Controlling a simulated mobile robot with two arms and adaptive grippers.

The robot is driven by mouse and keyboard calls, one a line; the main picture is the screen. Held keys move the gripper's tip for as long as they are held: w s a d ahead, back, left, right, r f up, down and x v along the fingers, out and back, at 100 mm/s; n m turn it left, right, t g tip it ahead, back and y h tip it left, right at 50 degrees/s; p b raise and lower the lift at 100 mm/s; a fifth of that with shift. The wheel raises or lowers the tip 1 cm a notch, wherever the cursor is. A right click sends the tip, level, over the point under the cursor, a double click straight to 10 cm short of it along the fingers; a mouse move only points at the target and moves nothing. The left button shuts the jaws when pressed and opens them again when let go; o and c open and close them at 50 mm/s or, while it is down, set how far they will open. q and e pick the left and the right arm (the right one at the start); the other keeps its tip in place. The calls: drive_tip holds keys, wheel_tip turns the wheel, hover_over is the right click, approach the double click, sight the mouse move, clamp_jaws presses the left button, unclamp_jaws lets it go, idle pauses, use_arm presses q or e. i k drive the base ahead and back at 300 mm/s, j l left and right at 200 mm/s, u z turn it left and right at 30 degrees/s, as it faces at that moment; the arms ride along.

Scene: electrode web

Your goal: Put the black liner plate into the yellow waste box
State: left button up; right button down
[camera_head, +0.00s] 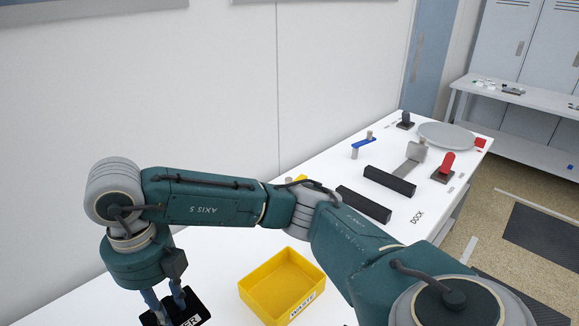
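The black liner plate (196,308) lies at the bottom left on the white table, with the white letters "ER" showing. Its left part is hidden by my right gripper (170,310), which points straight down over it. The two bluish fingers are apart and reach down to the plate; whether they grip anything on it I cannot tell. The yellow waste box (258,275), labelled "WASTE", stands right of the gripper. It is open at the top and its visible inside is empty. My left gripper is not in view.
My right arm crosses above the table behind and right of the box. Farther back on the table are two black bars (390,181), a grey upright part (409,157), a red-handled part (446,165) and a round grey plate (447,135). A wall runs along the left.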

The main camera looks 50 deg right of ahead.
sight(283, 292)
drive_tip(key=l+u, duration=0.1)
drive_tip(key=l, duration=0.4)
drive_tip(key=k+l+u, duration=0.1)
drive_tip(key=l, duration=0.35)
drive_tip(key=k+l+u, duration=0.1)
drive_tip(key=l, duration=0.4)
drive_tip(key=l+u, duration=0.15)
drive_tip(key=l, duration=0.3)
drive_tip(key=k, duration=0.05)
